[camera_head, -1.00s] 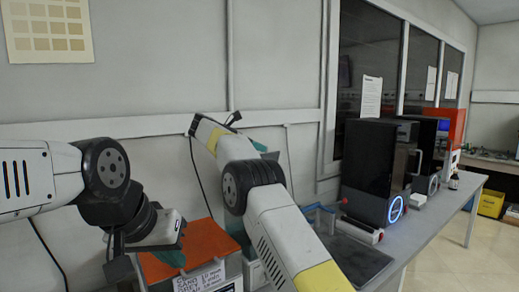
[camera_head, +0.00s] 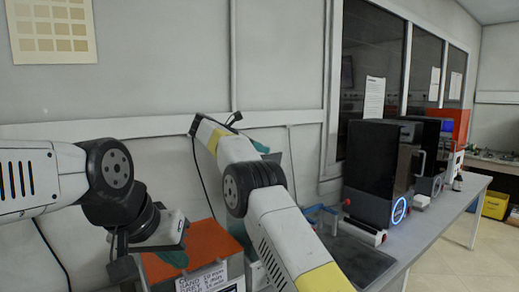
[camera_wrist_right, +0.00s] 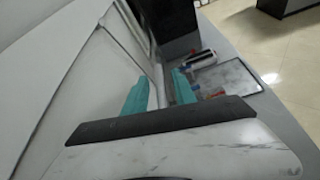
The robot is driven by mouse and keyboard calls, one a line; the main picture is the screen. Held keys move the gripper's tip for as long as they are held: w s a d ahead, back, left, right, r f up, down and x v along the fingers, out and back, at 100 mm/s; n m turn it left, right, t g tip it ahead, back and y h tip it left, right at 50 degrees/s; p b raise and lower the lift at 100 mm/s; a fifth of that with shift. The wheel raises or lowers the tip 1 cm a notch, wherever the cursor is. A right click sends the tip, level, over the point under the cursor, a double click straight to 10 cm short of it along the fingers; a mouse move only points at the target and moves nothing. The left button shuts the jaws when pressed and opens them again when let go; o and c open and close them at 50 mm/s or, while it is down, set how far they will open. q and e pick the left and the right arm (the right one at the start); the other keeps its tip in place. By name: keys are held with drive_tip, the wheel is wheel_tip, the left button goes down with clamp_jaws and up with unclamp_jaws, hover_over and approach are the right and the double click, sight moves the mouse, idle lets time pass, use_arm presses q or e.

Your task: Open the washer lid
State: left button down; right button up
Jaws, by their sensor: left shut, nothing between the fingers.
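A box with an orange lid (camera_head: 208,240) and a handwritten label (camera_head: 208,279) stands at the bottom centre of the head view; it seems to be the washer. The lid lies flat and looks closed; my arms hide parts of the box. My left gripper (camera_head: 174,258), with teal fingers, is shut and empty over the lid's left part; whether it touches is unclear. My right arm (camera_head: 285,230) reaches up and back, to the right of the box. My right gripper's teal fingers (camera_wrist_right: 162,84) stand apart and empty in the right wrist view, pointing toward the bench.
A blue frame (camera_head: 322,213) and a dark flat tray (camera_head: 362,262) lie on the bench right of my right arm. A black machine (camera_head: 372,170) with a glowing blue ring stands beyond. The wall is close behind the box.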

drive_tip(key=v, duration=0.7)
drive_tip(key=shift+a, duration=0.1)
